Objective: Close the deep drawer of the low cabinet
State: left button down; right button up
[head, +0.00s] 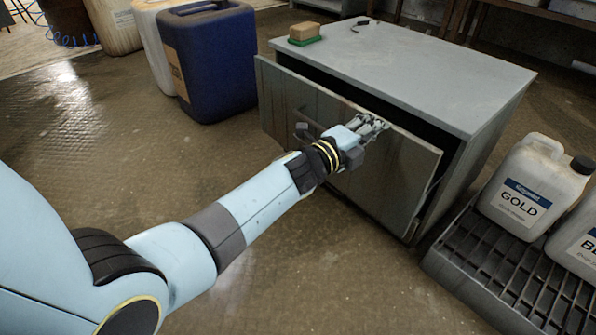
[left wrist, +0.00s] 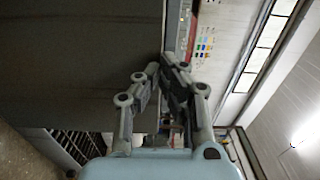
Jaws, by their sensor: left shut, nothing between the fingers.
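The low cabinet (head: 420,75) is grey with a flat top. Its wide drawer front (head: 285,105) stands out from the body, with a dark gap behind its top and right edges, so the drawer is partly open. A handle (head: 303,128) shows on the front, just left of my wrist. My left gripper (head: 380,125) is shut and empty, at the upper part of the drawer front. Whether it touches is unclear. In the left wrist view its fingers (left wrist: 161,66) are together beside a dark flat surface, likely the drawer front. My right gripper is not in view.
A sponge-like block (head: 304,32) lies on the cabinet top. A blue canister (head: 215,60) stands left of the cabinet. A white jug labelled GOLD (head: 530,190) stands on a slatted rack (head: 470,255) at the right. The floor before the drawer is clear.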

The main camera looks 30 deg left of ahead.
pick_arm(q)
jog(key=shift+x, duration=1.75)
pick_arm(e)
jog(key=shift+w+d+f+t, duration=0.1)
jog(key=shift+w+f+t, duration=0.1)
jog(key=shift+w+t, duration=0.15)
